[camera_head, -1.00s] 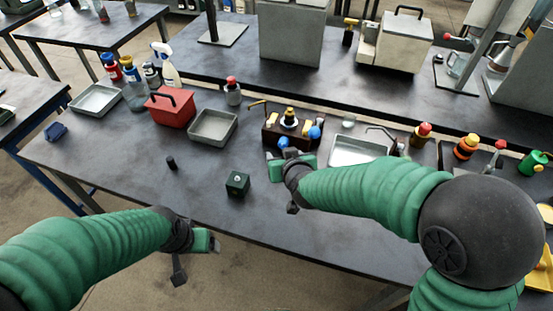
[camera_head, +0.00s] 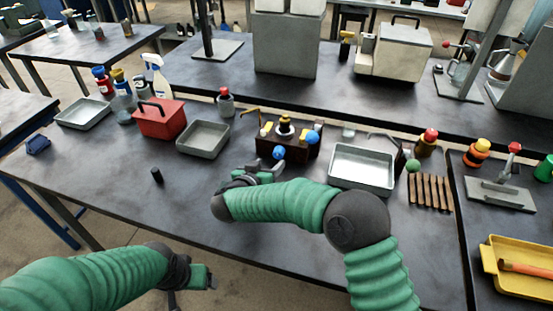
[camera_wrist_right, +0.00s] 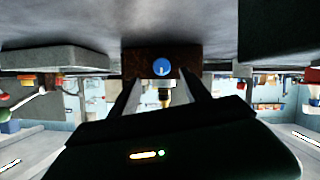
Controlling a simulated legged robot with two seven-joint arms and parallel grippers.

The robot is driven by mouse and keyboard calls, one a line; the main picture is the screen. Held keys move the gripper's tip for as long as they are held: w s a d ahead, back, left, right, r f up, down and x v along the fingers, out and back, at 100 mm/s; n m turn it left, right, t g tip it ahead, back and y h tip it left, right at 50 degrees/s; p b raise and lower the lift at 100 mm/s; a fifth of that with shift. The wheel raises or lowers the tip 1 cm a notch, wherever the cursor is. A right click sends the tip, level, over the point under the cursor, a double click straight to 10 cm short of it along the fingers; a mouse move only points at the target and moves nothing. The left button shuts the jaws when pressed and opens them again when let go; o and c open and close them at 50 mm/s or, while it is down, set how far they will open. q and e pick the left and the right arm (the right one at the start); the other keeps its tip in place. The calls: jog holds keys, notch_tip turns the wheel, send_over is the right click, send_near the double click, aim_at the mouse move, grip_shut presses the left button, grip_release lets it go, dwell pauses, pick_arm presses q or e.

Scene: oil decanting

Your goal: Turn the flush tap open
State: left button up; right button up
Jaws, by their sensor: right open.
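A dark brown box (camera_head: 290,148) stands near the back edge of the workbench, with a black-and-yellow fitting on top. A blue knob (camera_head: 279,153) is on its near face and another blue knob (camera_head: 313,137) is at its right end; no label shows which is the flush tap. My right gripper (camera_head: 272,170) is just in front of the box, near the front knob. In the right wrist view, the open fingers (camera_wrist_right: 161,92) are spread with one blue knob (camera_wrist_right: 161,67) ahead between them, not gripped. My left gripper (camera_head: 207,279) is low at the bench's front edge; its jaws are unclear.
A grey tray (camera_head: 205,151) and red carrier (camera_head: 158,130) stand left of the box. A metal basin (camera_head: 362,184) is close on its right, beside a slatted wooden rack (camera_head: 431,206). A small black cylinder (camera_head: 157,175) stands on the otherwise clear left front bench.

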aim_at(277, 156)
jog(key=x, duration=0.7)
jog(key=shift+w+a+f+b, duration=0.15)
jog(key=shift+a+b, duration=0.15)
jog(key=shift+w+d, duration=0.1)
grip_shut()
